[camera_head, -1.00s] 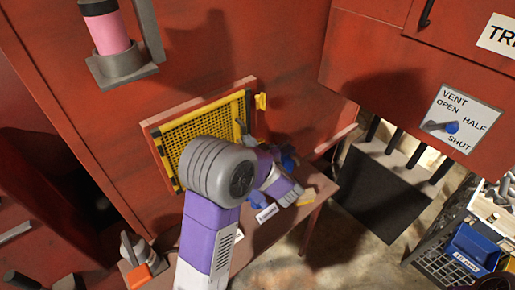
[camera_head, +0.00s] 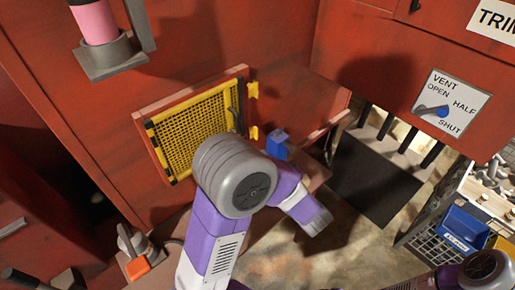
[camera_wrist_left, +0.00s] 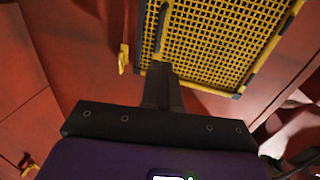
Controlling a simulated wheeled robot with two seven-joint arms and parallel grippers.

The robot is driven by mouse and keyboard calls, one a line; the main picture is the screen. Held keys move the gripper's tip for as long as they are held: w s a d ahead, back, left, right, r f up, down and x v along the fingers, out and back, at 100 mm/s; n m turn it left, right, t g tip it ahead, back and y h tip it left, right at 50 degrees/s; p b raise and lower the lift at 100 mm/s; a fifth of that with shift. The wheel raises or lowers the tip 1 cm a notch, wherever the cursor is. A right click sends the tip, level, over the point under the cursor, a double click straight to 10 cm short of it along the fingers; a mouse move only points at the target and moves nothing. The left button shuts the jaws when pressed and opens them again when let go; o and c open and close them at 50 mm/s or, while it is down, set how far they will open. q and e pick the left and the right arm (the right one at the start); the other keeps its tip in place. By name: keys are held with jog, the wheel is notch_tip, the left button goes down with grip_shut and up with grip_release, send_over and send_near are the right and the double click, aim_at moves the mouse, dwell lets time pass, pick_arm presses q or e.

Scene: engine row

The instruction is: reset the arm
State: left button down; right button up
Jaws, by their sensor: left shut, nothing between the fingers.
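My left arm (camera_head: 237,180), purple, white and grey, rises from the lower middle of the head view and bends to the right in front of the red wall. Its gripper cannot be made out in the head view. In the left wrist view my left gripper (camera_wrist_left: 162,85) is shut and empty, its dark fingers directed at the lower edge of a yellow mesh guard (camera_wrist_left: 222,40). I cannot tell whether they touch it. The guard also shows in the head view (camera_head: 195,130), in a red frame with a dark handle. My right gripper is out of view.
A blue block-like part (camera_head: 278,145) is beside my left arm. A vent plate (camera_head: 451,105) with a blue-tipped pointer is on the right red cabinet. A blue bin (camera_head: 465,229) is at the lower right.

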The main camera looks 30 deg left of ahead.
pick_arm(q)
jog(key=w+d+f+m+h+b, duration=0.15)
jog(key=f+h, duration=0.25)
jog(key=f, duration=0.4)
jog(key=w+d+f+m+t+h, duration=0.1)
jog(key=d+f+m+h, duration=0.15)
jog(key=f, duration=0.65)
jog(key=w+d+f+m+h+b, duration=0.1)
jog(key=f+m+h, duration=0.2)
jog(key=f+h, duration=0.35)
jog(key=s+d+f+m+g+h, duration=0.1)
jog(key=s+d+f+g+h, duration=0.1)
jog(key=s+f, duration=0.3)
jog(key=s+d+f+m+g+h, duration=0.1)
jog(key=s+d+f+g+h, duration=0.1)
jog(key=s+d+f+g, duration=0.2)
jog(key=s+d+f+g+h+b, duration=0.1)
jog(key=s+d+f+g+h, duration=0.2)
jog(key=s+f, duration=0.5)
jog(key=shift+s+m, duration=0.4)
jog(key=shift+s, duration=0.75)
